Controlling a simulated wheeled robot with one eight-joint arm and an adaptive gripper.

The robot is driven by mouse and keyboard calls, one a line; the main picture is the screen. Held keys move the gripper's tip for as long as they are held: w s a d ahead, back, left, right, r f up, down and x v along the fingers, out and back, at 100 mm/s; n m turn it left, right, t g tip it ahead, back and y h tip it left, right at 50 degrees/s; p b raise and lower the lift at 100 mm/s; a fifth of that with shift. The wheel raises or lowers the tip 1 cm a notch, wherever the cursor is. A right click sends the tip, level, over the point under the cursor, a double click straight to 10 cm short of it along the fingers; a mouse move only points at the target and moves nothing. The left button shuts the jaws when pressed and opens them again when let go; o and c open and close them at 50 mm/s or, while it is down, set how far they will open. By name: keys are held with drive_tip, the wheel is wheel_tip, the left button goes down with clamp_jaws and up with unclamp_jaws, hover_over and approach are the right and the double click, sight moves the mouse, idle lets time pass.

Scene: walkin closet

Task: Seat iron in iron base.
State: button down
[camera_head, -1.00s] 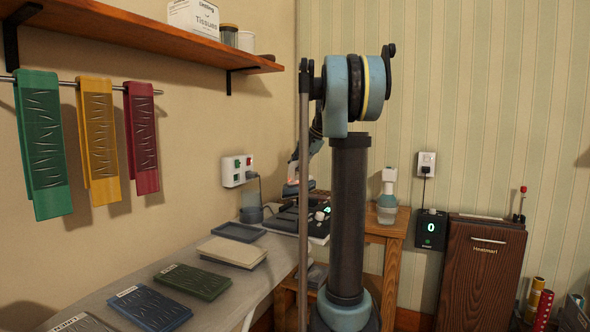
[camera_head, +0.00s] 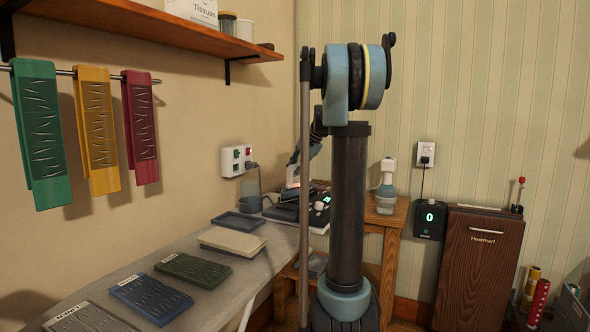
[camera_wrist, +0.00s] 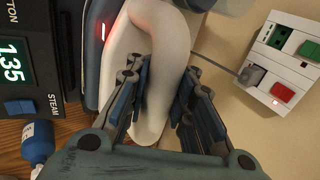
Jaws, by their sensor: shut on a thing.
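The iron has a white handle (camera_wrist: 165,65) and a dark body edge with a lit red light, seen close in the wrist view. My gripper (camera_wrist: 163,85) is shut around the handle, one finger on each side. In the head view the iron (camera_head: 290,191) is small and low over the counter's far end, partly hidden by my arm. The dark iron base (camera_head: 319,211) is there with a lit display. In the wrist view the base (camera_wrist: 30,85) shows a "1.35" display and a STEAM button, beside the iron. Whether the iron touches the base cannot be told.
A wall socket box (camera_head: 236,160) with green and red switches is behind the iron; a cord runs to its plug. A bottle (camera_head: 386,188) stands to the right.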

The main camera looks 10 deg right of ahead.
sight(295, 180)
drive_tip(key=shift+f, duration=1.35)
drive_tip(key=shift+f, duration=0.15)
drive_tip(key=c, duration=1.3)
unclamp_jaws()
drive_tip(key=v, duration=1.2)
